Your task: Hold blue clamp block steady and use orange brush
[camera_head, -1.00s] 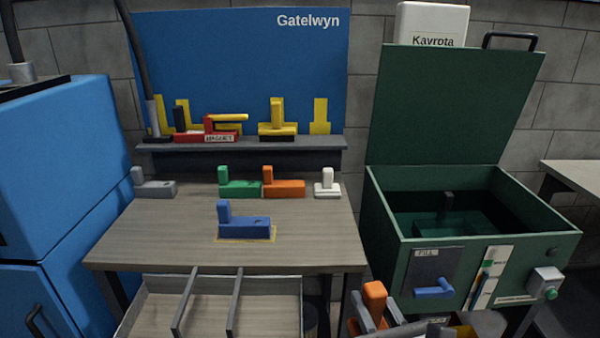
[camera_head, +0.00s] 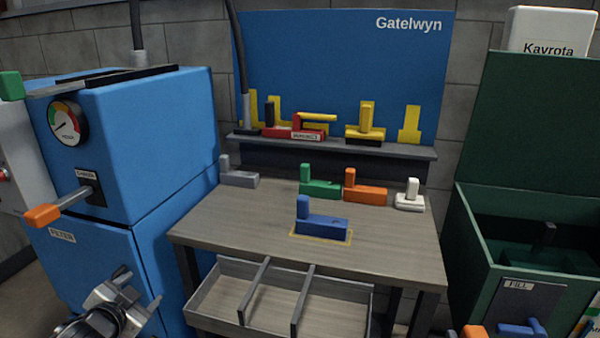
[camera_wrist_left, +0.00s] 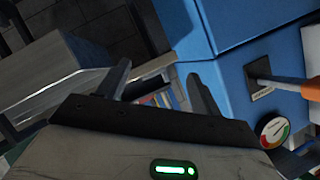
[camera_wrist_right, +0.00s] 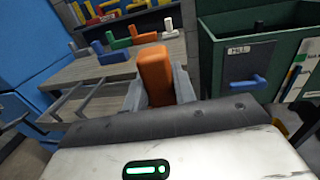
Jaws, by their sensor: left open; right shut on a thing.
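The blue clamp block (camera_head: 322,224) is L-shaped and sits inside a yellow outline on the wooden table (camera_head: 220,222), with no gripper touching it. My left gripper (camera_head: 130,292) is open and empty at the lower left, in front of the blue cabinet and away from the block; its parted fingers show in the left wrist view (camera_wrist_left: 160,85). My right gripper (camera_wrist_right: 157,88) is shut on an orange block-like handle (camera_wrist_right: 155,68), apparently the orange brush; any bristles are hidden. In the head view only the handle's top (camera_head: 473,331) shows at the bottom edge.
Grey (camera_head: 240,178), green (camera_head: 320,188), orange (camera_head: 366,192) and white (camera_head: 410,199) blocks line the table's back. A blue cabinet (camera_head: 140,140) with gauge and orange-handled lever (camera_head: 45,214) stands left. An open green box (camera_head: 530,270) stands right. An open drawer (camera_head: 225,300) juts out below the table.

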